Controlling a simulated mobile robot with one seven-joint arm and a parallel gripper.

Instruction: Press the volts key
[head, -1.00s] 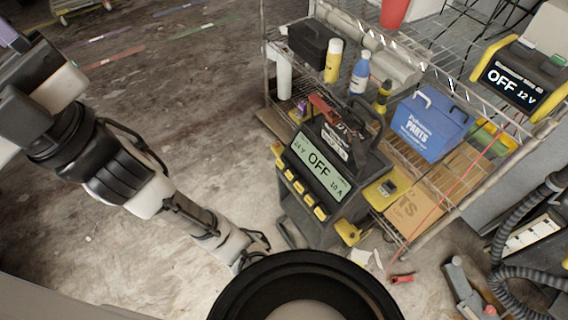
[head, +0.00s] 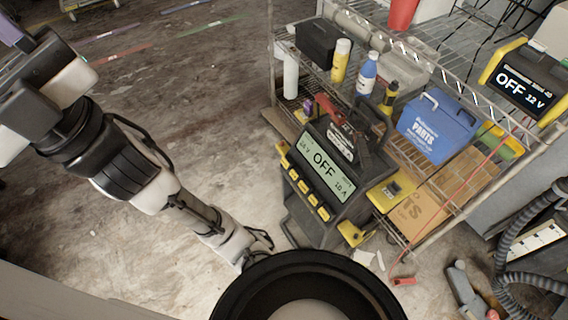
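A dark charger (head: 338,152) stands in front of the wire shelf.
A second yellow and black unit (head: 524,88) on the shelf's top right reads OFF 12 V. The wire shelf (head: 437,97) holds bottles, a blue parts box (head: 437,124) and cardboard. Hoses (head: 530,240) lie at right. The floor left of the charger is clear.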

